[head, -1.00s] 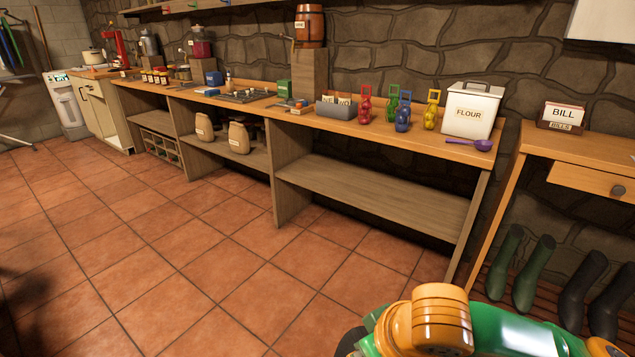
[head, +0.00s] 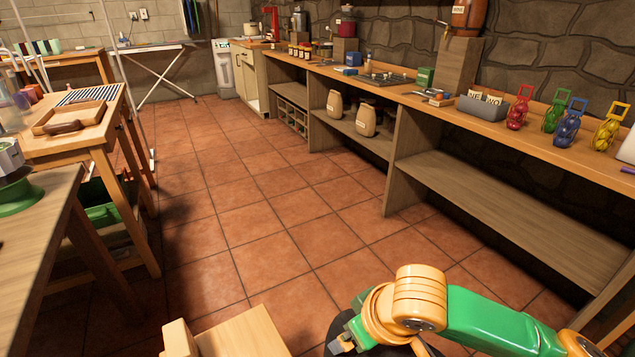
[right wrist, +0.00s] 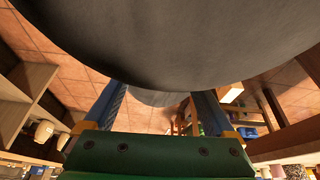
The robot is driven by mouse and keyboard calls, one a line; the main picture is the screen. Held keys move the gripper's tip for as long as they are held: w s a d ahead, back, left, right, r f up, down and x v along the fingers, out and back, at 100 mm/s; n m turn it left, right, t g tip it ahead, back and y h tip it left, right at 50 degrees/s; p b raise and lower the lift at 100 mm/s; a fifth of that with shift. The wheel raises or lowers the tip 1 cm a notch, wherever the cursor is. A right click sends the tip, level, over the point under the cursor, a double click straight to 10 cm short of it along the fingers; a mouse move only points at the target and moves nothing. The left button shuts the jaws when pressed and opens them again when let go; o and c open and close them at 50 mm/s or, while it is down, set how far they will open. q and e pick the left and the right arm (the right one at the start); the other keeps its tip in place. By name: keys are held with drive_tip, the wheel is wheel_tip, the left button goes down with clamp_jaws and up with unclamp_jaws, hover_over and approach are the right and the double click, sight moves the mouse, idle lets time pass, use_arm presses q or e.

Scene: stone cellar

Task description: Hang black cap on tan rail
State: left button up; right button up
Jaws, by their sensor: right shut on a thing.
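The black cap (right wrist: 180,40) shows as a large dark, curved surface across the top of the right wrist view. My right gripper (right wrist: 158,103) has blue fingers on either side of its lower part and is shut on it. In the head view my right arm comes in at the bottom right, and a dark edge, likely the cap (head: 343,327), shows beside it. My left gripper is not in view. I cannot make out a tan rail in these frames.
Wooden tables (head: 70,150) stand on the left. A light wooden piece (head: 240,335) is close at the bottom. The tiled floor (head: 240,200) between is clear.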

drive_tip(key=s+d+r+m+h, duration=0.2)
drive_tip(key=d+r+m, duration=0.4)
drive_tip(key=d+r, duration=0.5)
wheel_tip(320, 180, up, 22)
drive_tip(key=a+p, duration=0.1)
drive_tip(key=p, duration=1.7)
drive_tip(key=shift+a+f+t, duration=0.25)
drive_tip(key=shift+t, duration=0.15)
drive_tip(key=shift+s, duration=0.1)
